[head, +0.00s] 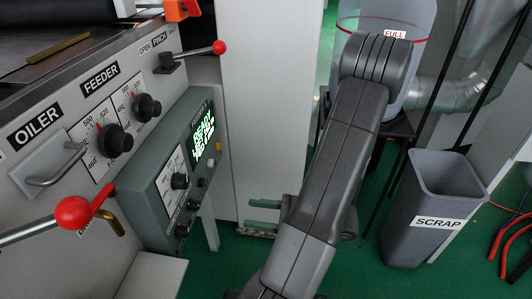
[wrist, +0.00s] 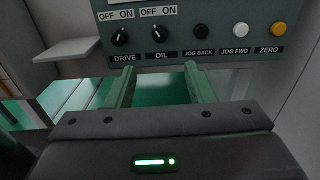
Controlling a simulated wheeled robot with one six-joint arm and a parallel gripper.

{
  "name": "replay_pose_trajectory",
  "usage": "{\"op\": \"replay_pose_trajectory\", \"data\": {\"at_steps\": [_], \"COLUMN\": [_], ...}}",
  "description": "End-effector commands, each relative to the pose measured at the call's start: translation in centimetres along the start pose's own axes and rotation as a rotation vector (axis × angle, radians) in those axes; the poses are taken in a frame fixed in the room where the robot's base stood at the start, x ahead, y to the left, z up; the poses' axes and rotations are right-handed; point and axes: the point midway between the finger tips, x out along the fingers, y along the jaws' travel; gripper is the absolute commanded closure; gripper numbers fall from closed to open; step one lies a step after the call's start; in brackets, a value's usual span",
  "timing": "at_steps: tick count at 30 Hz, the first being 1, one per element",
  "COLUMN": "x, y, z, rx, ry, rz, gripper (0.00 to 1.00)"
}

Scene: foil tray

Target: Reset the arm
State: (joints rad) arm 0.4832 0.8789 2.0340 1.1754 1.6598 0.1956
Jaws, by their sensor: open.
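My gripper (wrist: 159,70) is open and empty, its two green fingers spread apart in the wrist view. Its tips point toward the lower edge of a grey-green control panel (wrist: 285,52), with no visible contact. In the head view my gripper (head: 247,214) is low, right of the control panel (head: 150,213). My arm reaches forward across the middle of that view and hides part of what is behind it.
The panel carries DRIVE (wrist: 120,36) and OIL (wrist: 159,33) knobs and several buttons. Red-ball levers (head: 219,47) stick out from the machine at left. A grey SCRAP bin (head: 402,200) stands at right on green floor. A FULL-marked container (head: 412,25) is behind my arm.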

Motion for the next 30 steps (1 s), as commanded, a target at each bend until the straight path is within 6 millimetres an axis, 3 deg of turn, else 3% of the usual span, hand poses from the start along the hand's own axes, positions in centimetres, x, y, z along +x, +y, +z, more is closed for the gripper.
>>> {"op": "replay_pose_trajectory", "data": {"at_steps": [8, 30], "x": [0.9, 10.6], "y": [0.0, 0.1], "z": [-0.1, -0.1], "rx": [-0.001, 0.000], "ry": [0.000, 0.000], "rz": [0.004, 0.005], "gripper": [0.52, 0.52]}}
